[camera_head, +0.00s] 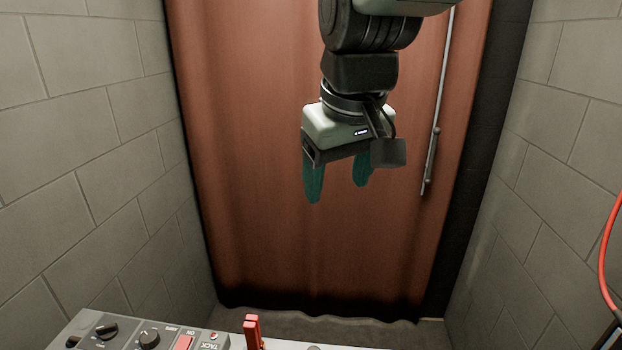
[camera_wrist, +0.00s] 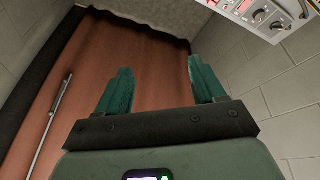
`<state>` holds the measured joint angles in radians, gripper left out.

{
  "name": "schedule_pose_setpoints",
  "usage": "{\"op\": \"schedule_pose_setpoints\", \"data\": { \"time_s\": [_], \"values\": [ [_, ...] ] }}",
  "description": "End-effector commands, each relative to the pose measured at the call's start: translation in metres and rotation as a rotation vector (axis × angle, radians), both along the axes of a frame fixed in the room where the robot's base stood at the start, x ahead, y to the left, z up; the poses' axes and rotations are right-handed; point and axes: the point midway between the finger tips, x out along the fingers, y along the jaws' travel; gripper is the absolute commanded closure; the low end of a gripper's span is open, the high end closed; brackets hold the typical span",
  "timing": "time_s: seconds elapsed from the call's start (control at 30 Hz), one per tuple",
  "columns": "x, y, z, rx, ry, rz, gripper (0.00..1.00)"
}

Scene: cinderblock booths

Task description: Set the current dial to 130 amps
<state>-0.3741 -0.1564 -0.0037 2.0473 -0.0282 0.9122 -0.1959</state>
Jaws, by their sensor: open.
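A grey control panel (camera_head: 126,340) shows at the bottom left of the head view, cut off by the lower edge. It carries two black dials, a left one (camera_head: 107,329) and a right one (camera_head: 149,339). Small lettering lies near them, too small to read surely, so I cannot tell which is the current dial or its setting. The panel also shows at the top right of the wrist view (camera_wrist: 287,12), with a dial (camera_wrist: 261,15). My gripper (camera_head: 337,192) has green fingers, open and empty, pointing down. It hangs in mid-air, well above and right of the panel.
A red upright piece (camera_head: 253,331) stands right of the panel. A brown curtain (camera_head: 260,150) hangs behind my gripper, with block walls on both sides. A red cable (camera_head: 606,245) hangs at the right. The air around my gripper is clear.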

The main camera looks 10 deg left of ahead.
Motion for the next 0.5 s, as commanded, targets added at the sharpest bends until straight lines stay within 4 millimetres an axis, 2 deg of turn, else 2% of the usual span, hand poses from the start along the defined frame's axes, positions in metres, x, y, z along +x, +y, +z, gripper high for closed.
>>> {"op": "schedule_pose_setpoints", "data": {
  "time_s": [0.03, 0.1, 0.23, 0.37, 0.5],
  "values": [
    [0.016, 0.028, -0.01, -0.02, 0.023, 0.075, 0.31],
    [0.034, 0.064, -0.024, -0.045, 0.044, 0.171, 0.31],
    [0.056, 0.137, -0.059, -0.092, 0.08, 0.35, 0.31],
    [0.062, 0.213, -0.107, -0.141, 0.111, 0.529, 0.31],
    [0.049, 0.291, -0.171, -0.196, 0.142, 0.72, 0.31]
  ]
}}
